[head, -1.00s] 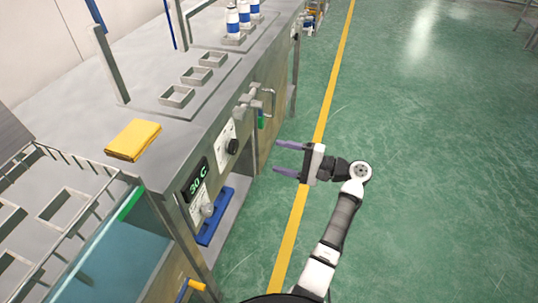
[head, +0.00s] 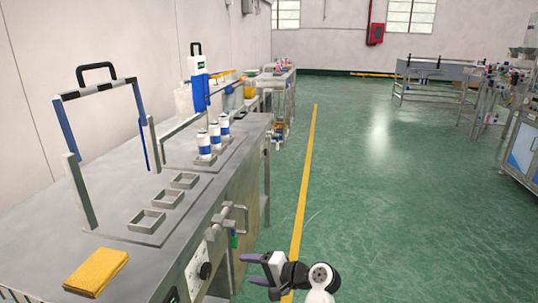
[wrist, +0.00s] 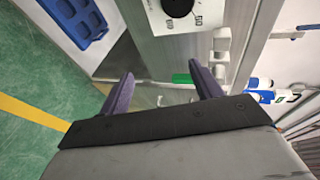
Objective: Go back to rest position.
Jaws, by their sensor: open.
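My gripper (head: 252,270) is at the bottom of the head view, out over the green floor to the right of the metal bench (head: 60,225). Its purple fingers point left toward the bench front and are apart with nothing between them. The wrist view shows the same two spread fingers (wrist: 158,92) in front of the bench's side, with a black dial (wrist: 178,6) above and a green-tipped handle behind. The lower part of my arm is cut off in the head view.
A folded yellow cloth (head: 96,272) lies on the bench near empty square holders (head: 168,199). Several blue-and-white cans (head: 215,138) stand farther back. A yellow line (head: 304,190) runs along the floor. The floor to the right is open, with work tables (head: 435,75) at the far end.

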